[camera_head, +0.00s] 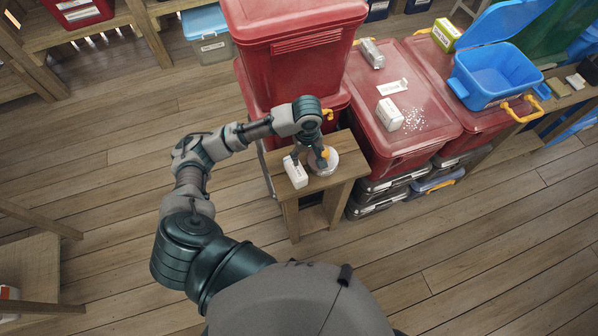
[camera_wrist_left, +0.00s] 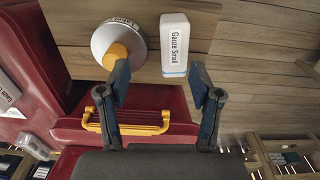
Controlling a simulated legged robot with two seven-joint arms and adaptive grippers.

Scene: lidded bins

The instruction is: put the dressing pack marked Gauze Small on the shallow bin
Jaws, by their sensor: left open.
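The white dressing pack marked Gauze Small (camera_wrist_left: 175,45) lies on a small wooden table; it also shows in the head view (camera_head: 296,173). My left gripper (camera_head: 308,155) is above this table, over the pack and a round white item. In the left wrist view, my left gripper (camera_wrist_left: 160,76) is open and empty, with the pack just beyond its fingertips. Which bin is the shallow one is not marked; low red lidded bins (camera_head: 407,150) stand right of the table. My right gripper is not in view.
The round white item with an orange top (camera_wrist_left: 118,42) sits beside the pack. A taller red bin stack (camera_head: 292,60) stands behind the table. Another white pack (camera_head: 389,115), a silver item (camera_head: 372,53) and white crumbs lie on the red lid. An open blue bin (camera_head: 495,75) is farther right.

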